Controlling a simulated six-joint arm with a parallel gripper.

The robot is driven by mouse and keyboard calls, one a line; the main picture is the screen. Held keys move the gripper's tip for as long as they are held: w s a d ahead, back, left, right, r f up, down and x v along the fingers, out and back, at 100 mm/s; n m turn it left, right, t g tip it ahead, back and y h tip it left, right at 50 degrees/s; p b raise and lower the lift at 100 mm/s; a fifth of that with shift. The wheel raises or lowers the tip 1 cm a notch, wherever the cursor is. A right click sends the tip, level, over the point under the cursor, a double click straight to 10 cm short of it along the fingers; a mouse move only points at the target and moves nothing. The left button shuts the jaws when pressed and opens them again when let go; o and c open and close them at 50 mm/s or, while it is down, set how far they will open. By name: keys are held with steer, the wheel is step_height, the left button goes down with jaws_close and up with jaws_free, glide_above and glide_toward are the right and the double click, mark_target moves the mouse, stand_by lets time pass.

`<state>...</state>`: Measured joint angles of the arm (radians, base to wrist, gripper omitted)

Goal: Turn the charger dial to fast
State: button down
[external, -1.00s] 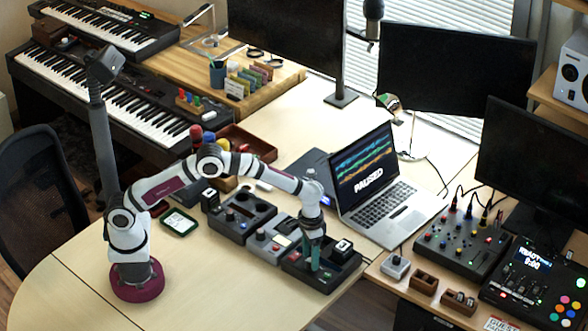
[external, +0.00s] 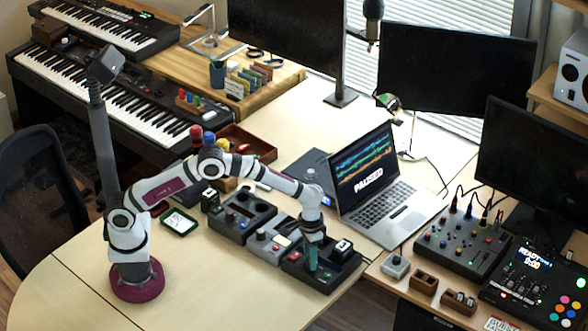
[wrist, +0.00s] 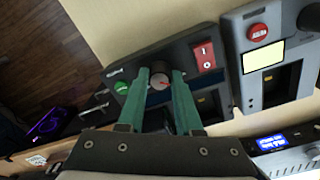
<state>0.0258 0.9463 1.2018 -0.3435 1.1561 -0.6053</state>
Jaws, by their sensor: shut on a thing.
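The charger is a dark box (external: 335,276) at the front right of the desk in the external view. In the wrist view its dark panel (wrist: 181,60) carries a round dark dial (wrist: 159,82) with a red pointer mark, between a green button (wrist: 121,88) and a red rocker switch (wrist: 204,56). My gripper (external: 313,267) points down onto the charger. In the wrist view its two green fingers (wrist: 160,74) are on either side of the dial, shut on it. The dial's labels are too small to read, and the fingers hide part of the panel.
A grey unit with a red button (wrist: 258,32) stands beside the charger. A dark unit with round knobs (external: 242,215) is further left. The open laptop (external: 385,205) stands close behind the gripper. The desk front (external: 200,285) is clear.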

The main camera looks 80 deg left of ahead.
steer(key=m, duration=0.5)
steer(key=shift+w+m, duration=0.1)
steer(key=shift+m, duration=2.3)
steer(key=c, duration=0.6)
jaws_free()
steer(key=shift+r, duration=0.1)
step_height(320, 180, up, 16)
steer(key=shift+a+f, duration=0.15)
